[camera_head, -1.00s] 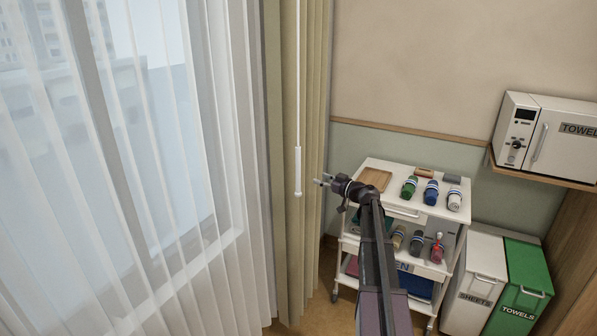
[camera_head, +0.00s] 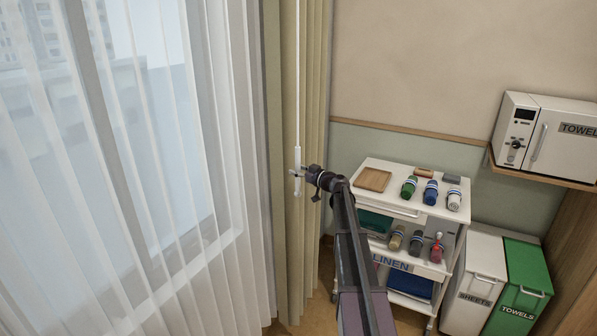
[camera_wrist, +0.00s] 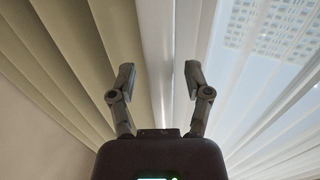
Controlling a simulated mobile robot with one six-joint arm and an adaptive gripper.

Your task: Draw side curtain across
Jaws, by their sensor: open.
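The side curtain (camera_head: 316,95) is beige and hangs gathered in folds at the right end of the window. It also shows in the wrist view (camera_wrist: 60,50). A thin white wand (camera_head: 297,158) with a thicker handle hangs in front of it. My gripper (camera_head: 293,173) is at the wand's handle, its fingers open. In the wrist view my gripper (camera_wrist: 159,85) has its fingers spread wide, with a pale vertical strip, seemingly the wand (camera_wrist: 166,60), between them. I cannot tell whether the fingers touch it.
A sheer white curtain (camera_head: 130,200) covers the window on the left. A white linen trolley (camera_head: 400,205) with bottles and a wooden tray (camera_head: 373,180) stands right of my arm. Bins (camera_head: 520,285) and a towel cabinet (camera_head: 555,140) are farther right.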

